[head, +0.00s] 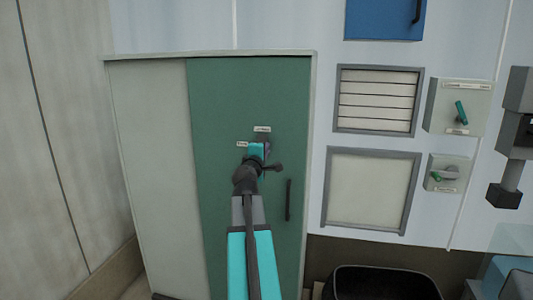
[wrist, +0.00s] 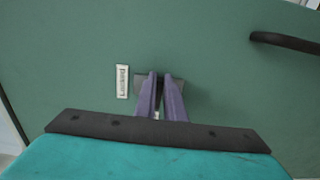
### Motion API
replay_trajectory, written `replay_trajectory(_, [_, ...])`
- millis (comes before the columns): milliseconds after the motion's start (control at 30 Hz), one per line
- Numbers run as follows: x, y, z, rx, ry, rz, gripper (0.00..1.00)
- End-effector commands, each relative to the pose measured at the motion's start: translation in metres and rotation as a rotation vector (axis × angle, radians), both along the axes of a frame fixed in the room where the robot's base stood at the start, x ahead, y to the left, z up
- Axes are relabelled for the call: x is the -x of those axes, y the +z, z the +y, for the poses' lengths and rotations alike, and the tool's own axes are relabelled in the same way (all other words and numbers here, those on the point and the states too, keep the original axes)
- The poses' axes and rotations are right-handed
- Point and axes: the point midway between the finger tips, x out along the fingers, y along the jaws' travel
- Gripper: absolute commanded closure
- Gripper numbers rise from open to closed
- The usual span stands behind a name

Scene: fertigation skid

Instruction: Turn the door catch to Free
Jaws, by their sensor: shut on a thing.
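The door catch (wrist: 142,88) is a small dark grey piece on the green cabinet door (head: 221,105). My gripper (wrist: 162,84) has its two purple fingers closed on the catch, hiding most of it in the wrist view. In the head view my gripper (head: 264,143) reaches the door at the catch, and my wrist covers most of it. One small white label (head: 262,129) sits above the catch and another label (head: 242,144) to its left. A label also shows beside the catch in the wrist view (wrist: 122,81). The lettering is too small to read surely.
A dark bar handle (head: 288,200) stands on the door, right of my arm. Right of the cabinet are a louvred panel (head: 376,101) and two small switch boxes, upper (head: 474,92) and lower (head: 436,184). A black bin (head: 381,270) stands below at the right.

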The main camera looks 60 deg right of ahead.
Motion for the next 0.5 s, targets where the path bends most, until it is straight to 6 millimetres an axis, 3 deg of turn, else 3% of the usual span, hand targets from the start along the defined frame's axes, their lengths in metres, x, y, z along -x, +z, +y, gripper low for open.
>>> replay_trajectory(367, [-0.0019, -0.0045, 0.0017, -0.011, 0.002, -0.009, 1.00])
replay_trajectory(400, [-0.0019, -0.0044, 0.0017, -0.011, 0.002, -0.009, 0.87])
replay_trajectory(500, [-0.0019, -0.0033, 0.0016, -0.009, 0.003, -0.009, 0.72])
